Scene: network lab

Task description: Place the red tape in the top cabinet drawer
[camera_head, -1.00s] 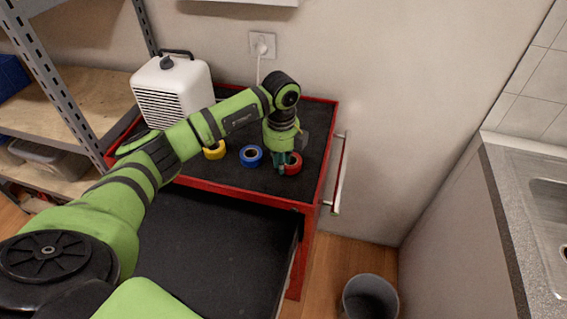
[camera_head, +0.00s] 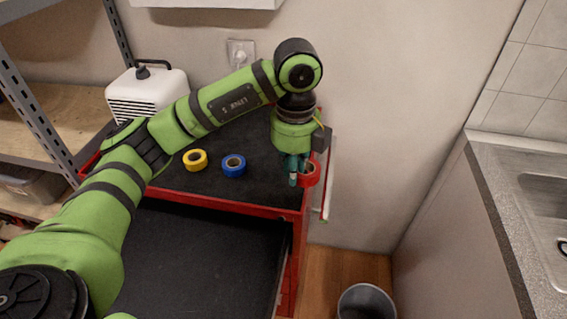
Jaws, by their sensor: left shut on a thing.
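The red tape (camera_head: 311,174) is a small roll held at the tips of my left gripper (camera_head: 299,174). The gripper points down and is shut on the roll, above the right front part of the red cabinet's (camera_head: 252,208) top. The roll appears raised off the black top surface. The top drawer (camera_head: 200,255) of the cabinet is pulled out toward me, and its dark inside looks empty where it shows. My left arm covers the drawer's left part. My right gripper is not in the view.
A yellow tape (camera_head: 195,160) and a blue tape (camera_head: 233,165) lie on the cabinet top, left of my gripper. A white heater (camera_head: 146,92) stands at the back left. A grey bin (camera_head: 366,301) is on the floor at right, near a sink counter (camera_head: 500,190).

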